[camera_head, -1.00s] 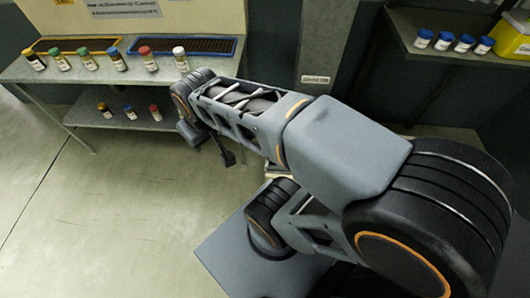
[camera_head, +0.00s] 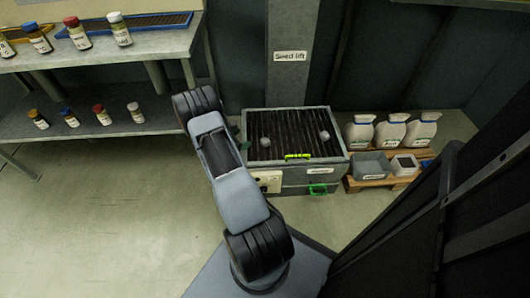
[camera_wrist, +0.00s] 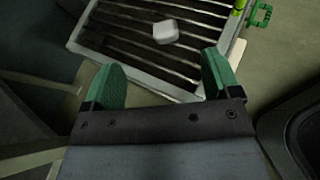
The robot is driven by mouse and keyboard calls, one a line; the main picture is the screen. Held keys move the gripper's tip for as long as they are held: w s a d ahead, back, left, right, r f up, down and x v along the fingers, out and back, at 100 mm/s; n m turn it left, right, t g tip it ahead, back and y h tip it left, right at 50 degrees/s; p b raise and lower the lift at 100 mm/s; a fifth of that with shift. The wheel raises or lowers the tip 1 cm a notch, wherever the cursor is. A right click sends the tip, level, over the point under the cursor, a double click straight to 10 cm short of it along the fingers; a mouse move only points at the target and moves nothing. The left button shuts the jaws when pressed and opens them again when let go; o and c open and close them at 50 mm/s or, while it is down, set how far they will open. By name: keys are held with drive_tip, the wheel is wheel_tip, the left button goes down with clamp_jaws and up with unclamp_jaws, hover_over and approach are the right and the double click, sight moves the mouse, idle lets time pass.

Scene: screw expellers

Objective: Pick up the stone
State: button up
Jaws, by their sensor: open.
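A pale grey stone (camera_head: 266,142) lies on the left part of a dark slatted grate (camera_head: 290,122). A second pale stone (camera_head: 324,135) lies on the grate's right part. In the wrist view one whitish, blocky stone (camera_wrist: 165,32) lies across the slats (camera_wrist: 130,25); I cannot tell for sure which of the two it is. My gripper (camera_wrist: 162,68) has its two green fingers spread, with nothing between them. The stone is beyond the fingertips, apart from them. In the head view my arm hides most of the gripper at the grate's left side.
The grate tops a grey metal box with a yellow-green handle (camera_head: 298,156) and a green handle (camera_head: 318,188). White jugs (camera_head: 390,131) and grey bins (camera_head: 371,165) stand on a pallet at right. A bottle shelf (camera_head: 100,120) stands at left.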

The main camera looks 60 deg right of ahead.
drive_tip(key=n+b, duration=0.1)
drive_tip(key=b, duration=0.1)
approach(266, 139)
drive_tip(key=shift+h, duration=0.3)
drive_tip(key=x, duration=0.2)
drive_tip(key=b+x, duration=0.1)
drive_tip(key=x, duration=0.1)
drive_tip(key=shift+s+f+b, duration=0.2)
drive_tip(key=shift+f+b, duration=0.1)
drive_tip(key=shift+f, duration=0.2)
drive_tip(key=shift+b+x, duration=1.5)
drive_tip(key=shift+x, duration=1.5)
drive_tip(key=shift+d+r, duration=0.1)
drive_tip(key=shift+r, duration=0.05)
drive_tip(key=c, duration=1.1)
